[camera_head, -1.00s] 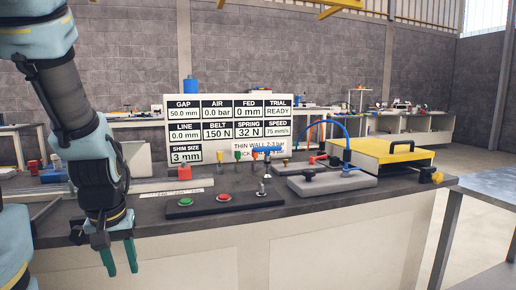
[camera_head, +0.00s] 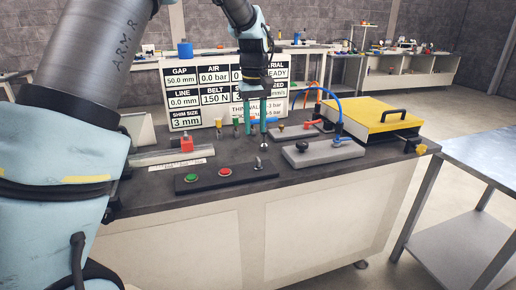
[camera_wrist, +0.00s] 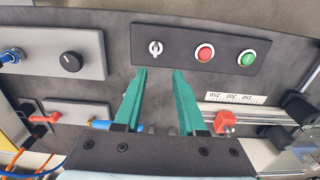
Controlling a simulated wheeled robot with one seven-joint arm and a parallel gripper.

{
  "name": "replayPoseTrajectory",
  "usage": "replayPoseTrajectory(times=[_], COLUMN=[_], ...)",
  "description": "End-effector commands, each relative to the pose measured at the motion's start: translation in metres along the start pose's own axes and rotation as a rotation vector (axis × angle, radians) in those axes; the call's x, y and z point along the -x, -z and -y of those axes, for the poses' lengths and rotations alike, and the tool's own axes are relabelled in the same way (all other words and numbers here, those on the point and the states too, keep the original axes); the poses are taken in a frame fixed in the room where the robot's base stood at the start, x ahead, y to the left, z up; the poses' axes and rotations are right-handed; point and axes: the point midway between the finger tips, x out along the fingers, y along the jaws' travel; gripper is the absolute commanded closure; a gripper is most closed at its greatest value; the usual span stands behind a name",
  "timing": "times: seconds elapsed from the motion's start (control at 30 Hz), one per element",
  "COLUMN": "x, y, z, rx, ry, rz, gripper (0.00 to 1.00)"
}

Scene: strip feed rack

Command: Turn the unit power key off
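A dark control panel (camera_head: 225,178) on the bench's front carries a green button, a red button and a small silver key switch (camera_head: 260,163) at its right end. In the wrist view the key switch (camera_wrist: 155,47) is at the panel's left end, beside the red button (camera_wrist: 204,53); its lettering is too small to read. My gripper (camera_head: 259,141) is above the bench near the key switch. In the wrist view its two teal fingers (camera_wrist: 159,72) are apart with nothing between them, pointing toward the panel. The fingertips appear apart from the key.
A grey block with a black knob (camera_head: 302,146) and blue hose stands right of the panel. A red-topped slide (camera_head: 187,143) and scale are on the left. A sign board (camera_head: 183,122) stands behind. A yellow-lidded box (camera_head: 372,115) is at the right.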

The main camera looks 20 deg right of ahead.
Motion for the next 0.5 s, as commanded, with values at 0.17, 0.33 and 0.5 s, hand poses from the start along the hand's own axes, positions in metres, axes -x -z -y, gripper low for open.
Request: replayPoseTrajectory(times=[0.17,0.33,0.5], x=[-0.009,-0.038,-0.069], y=[-0.002,-0.002,-0.002], z=[-0.010,-0.008,-0.008], rx=[-0.001,0.000,0.000], ry=[0.006,0.007,0.006], rz=[0.006,0.008,0.007], gripper=[0.60,0.60,0.60])
